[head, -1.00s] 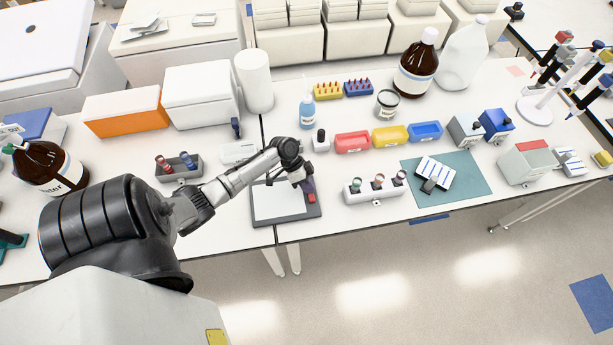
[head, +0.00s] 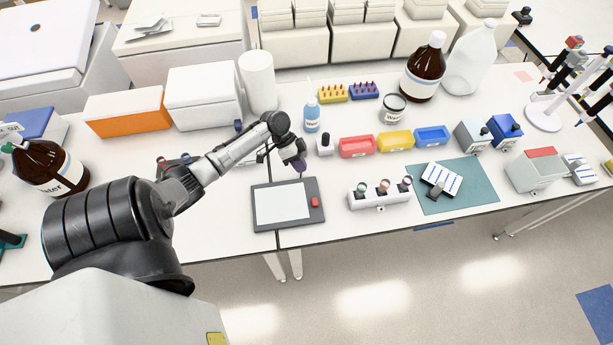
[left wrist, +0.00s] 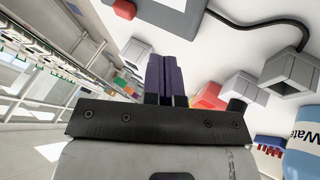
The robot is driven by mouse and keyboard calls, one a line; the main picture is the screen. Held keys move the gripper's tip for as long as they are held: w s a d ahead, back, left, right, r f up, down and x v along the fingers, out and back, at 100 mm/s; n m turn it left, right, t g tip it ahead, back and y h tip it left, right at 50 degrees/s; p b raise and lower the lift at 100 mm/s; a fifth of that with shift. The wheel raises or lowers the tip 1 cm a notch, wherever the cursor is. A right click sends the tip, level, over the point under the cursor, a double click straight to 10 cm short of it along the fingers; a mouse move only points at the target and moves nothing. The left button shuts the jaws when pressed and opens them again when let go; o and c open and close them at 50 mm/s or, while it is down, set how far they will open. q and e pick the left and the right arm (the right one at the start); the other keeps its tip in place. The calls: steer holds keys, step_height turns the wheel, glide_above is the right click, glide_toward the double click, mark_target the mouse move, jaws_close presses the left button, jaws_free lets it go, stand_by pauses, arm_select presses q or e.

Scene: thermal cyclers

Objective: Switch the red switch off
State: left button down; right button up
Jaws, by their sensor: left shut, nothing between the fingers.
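The red switch (head: 315,202) sits on the right side of a dark grey flat device (head: 262,222) with a white panel, near the bench's front edge. My left gripper (head: 300,166) is above the device's back right edge, behind the switch and apart from it. Its purple fingers are shut and empty, and they also show in the left wrist view (left wrist: 164,75). In the left wrist view the red switch (left wrist: 124,9) is at the top, left of the fingers. Whether the switch is on or off cannot be told. My right gripper is not in view.
To the right are a white rack with several coloured caps (head: 372,201) and a teal mat (head: 475,195). Red (head: 356,149), yellow (head: 394,141) and blue (head: 431,136) bins stand behind. A blue-labelled bottle (head: 311,122) is behind the gripper.

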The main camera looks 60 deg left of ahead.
arm_select(q)
steer(key=shift+v, duration=1.7)
